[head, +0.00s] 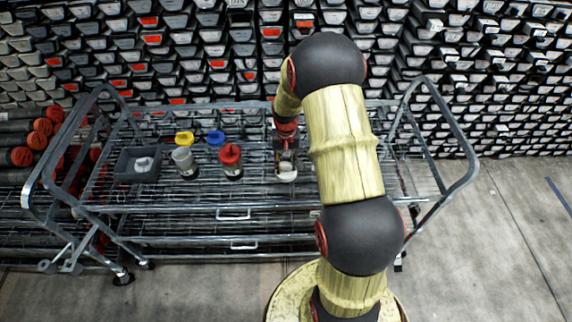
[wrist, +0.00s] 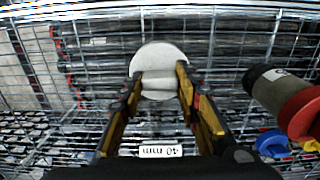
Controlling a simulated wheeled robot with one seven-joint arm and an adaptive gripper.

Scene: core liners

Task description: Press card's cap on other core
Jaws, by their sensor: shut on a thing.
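My gripper (wrist: 160,88) is shut on a raised grip of a pale grey round cap (wrist: 158,54). The cap also shows in the head view (head: 286,175), below the gripper, over the wire cart; I cannot tell whether anything is under it. To its left stands a grey core with a red cap (head: 230,155), upright; in the wrist view this core (wrist: 262,85) is at the right. Another upright core (head: 184,162), with a grey top, stands further left. A white card reading "40 mm" (wrist: 160,151) shows between the finger bases in the wrist view.
A yellow cap (head: 184,139) and a blue cap (head: 216,138) lie behind the cores. A dark tray (head: 124,176) holding a pale item (head: 143,164) sits at the cart's left. Raised metal rails (head: 440,100) bound the cart's ends. The cart's right part is partly hidden by my arm.

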